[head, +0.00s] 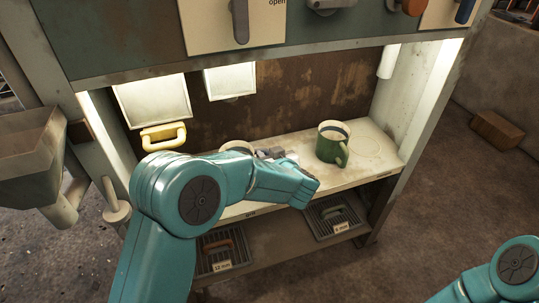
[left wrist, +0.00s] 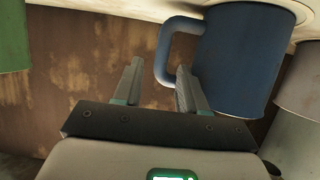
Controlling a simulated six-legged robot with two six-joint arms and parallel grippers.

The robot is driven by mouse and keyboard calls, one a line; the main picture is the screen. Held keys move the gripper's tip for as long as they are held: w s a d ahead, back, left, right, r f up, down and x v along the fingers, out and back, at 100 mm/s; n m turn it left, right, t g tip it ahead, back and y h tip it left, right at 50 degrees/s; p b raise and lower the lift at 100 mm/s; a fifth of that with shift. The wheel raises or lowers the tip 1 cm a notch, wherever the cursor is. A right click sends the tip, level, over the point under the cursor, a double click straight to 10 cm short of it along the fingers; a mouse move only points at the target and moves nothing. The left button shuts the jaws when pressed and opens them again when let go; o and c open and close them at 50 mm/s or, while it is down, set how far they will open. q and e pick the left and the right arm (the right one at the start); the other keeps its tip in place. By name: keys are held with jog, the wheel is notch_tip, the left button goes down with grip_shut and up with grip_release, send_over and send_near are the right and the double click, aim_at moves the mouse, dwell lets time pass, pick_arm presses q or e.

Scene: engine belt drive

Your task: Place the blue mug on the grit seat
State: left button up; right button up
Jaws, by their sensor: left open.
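The blue mug (left wrist: 240,60) shows in the left wrist view, where the picture is turned over and the pale shelf is along the top. Its handle (left wrist: 166,50) lies around the gap between the fingertips of my left gripper (left wrist: 157,78). The fingers are open and not closed on it. In the head view my left gripper (head: 275,154) is over the shelf, and my forearm hides the blue mug. The shelf's front edge has small labels; one at the left (head: 250,212) is too small to read surely. I cannot tell the grit seat. My right gripper is out of view.
A green mug (head: 332,144) stands on the shelf (head: 345,175), right of my left gripper, beside an empty ring mark (head: 366,146). A grey mug (left wrist: 300,100) is close to the blue mug. Lower trays (head: 335,217) lie beneath. A yellow handle (head: 163,136) is on the left.

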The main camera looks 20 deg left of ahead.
pick_arm(q)
jog(key=shift+s+d+r, duration=0.15)
jog(key=shift+r, duration=0.15)
jog(key=p+v, duration=0.3)
jog(key=v, duration=0.8)
jog(key=shift+s, duration=0.25)
jog(key=shift+s+d, duration=0.1)
jog(key=shift+d, duration=0.05)
